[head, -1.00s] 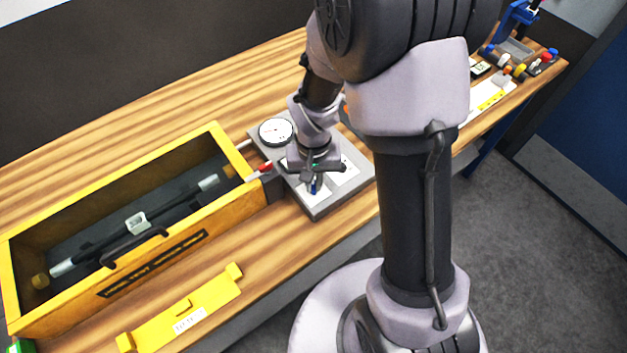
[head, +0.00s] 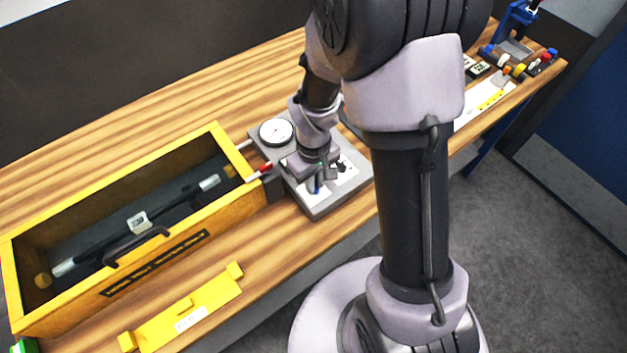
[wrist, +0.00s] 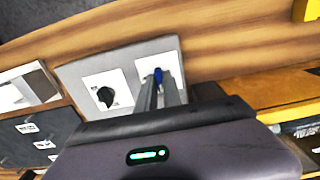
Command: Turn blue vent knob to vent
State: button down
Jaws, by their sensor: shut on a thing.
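The blue vent knob (wrist: 157,76) sits on a white square plate on the grey panel (wrist: 118,62). In the wrist view my gripper (wrist: 159,84) has its two fingers closed around the knob, with its blue top showing between the tips. In the head view the blue knob (head: 315,187) shows just below my gripper (head: 317,180), and my wrist hides part of the panel. The knob's pointer and the lettering on its plate cannot be read.
A black knob (wrist: 105,96) is beside the blue one on the same panel. A round gauge (head: 276,132) is at the panel's back left. A yellow open box (head: 190,236) stands close on the left, with a yellow bar (head: 188,308) before it. Small coloured parts (head: 519,70) lie far right.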

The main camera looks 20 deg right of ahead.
jog(key=shift+w, duration=0.1)
jog(key=c, duration=1.5)
grip_release()
jog(key=shift+r, duration=0.1)
notch_tip(320, 180, up, 17)
jog(key=p, duration=0.5)
jog(key=shift+r, duration=0.15)
